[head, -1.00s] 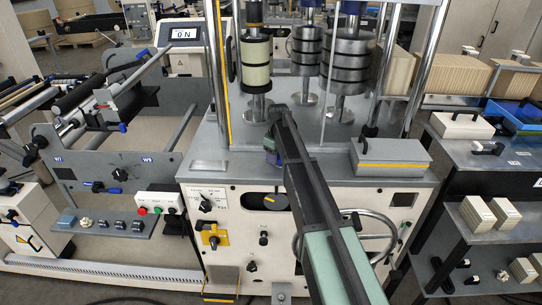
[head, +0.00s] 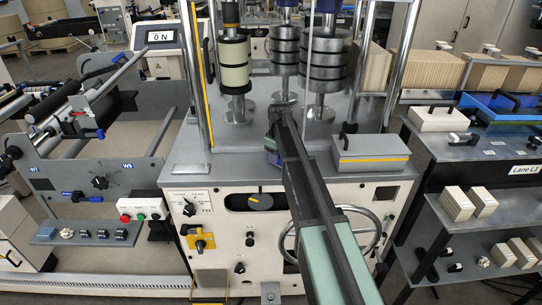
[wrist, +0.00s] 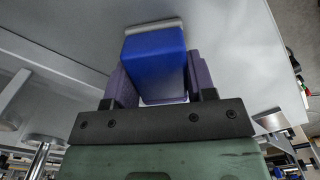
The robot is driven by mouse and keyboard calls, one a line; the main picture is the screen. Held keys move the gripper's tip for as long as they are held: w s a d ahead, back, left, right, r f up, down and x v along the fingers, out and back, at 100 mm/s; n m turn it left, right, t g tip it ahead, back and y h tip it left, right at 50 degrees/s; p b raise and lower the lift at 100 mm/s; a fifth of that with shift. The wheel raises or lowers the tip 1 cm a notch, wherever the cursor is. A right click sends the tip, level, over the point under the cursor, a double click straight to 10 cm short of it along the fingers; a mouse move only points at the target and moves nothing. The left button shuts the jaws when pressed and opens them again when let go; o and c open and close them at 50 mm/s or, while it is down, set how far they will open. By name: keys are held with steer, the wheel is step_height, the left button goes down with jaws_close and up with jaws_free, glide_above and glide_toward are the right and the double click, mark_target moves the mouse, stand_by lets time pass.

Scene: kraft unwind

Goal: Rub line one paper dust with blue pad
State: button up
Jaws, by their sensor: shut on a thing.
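In the wrist view, my gripper (wrist: 158,78) has its two purple fingers shut on the blue pad (wrist: 154,50), a bright blue block with a pale grey edge at its far end. A smooth grey surface (wrist: 75,35) lies behind the pad; I cannot tell whether the pad touches it. In the head view, my arm crosses the front of the grey-topped machine (head: 192,150), and my gripper (head: 272,152) shows only partly beside the arm, over the machine top. I cannot make out the paper dust in either view.
Upright rollers, a cream one (head: 235,66) and dark metal stacks (head: 325,60), stand on the machine top. A grey box with a yellow stripe (head: 371,157) sits at its right. A handwheel (head: 352,220) is on the front. A loaded rack (head: 455,165) stands at right.

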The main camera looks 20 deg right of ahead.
steer(key=shift+s+d, duration=0.15)
steer(key=shift+d, duration=0.2)
steer(key=shift+r, duration=0.25)
step_height(320, 180, up, 6)
steer(key=p, duration=0.6)
steer(key=shift+f, duration=0.25)
step_height(320, 180, up, 3)
steer(key=p, duration=0.3)
steer(key=shift+r, duration=0.1)
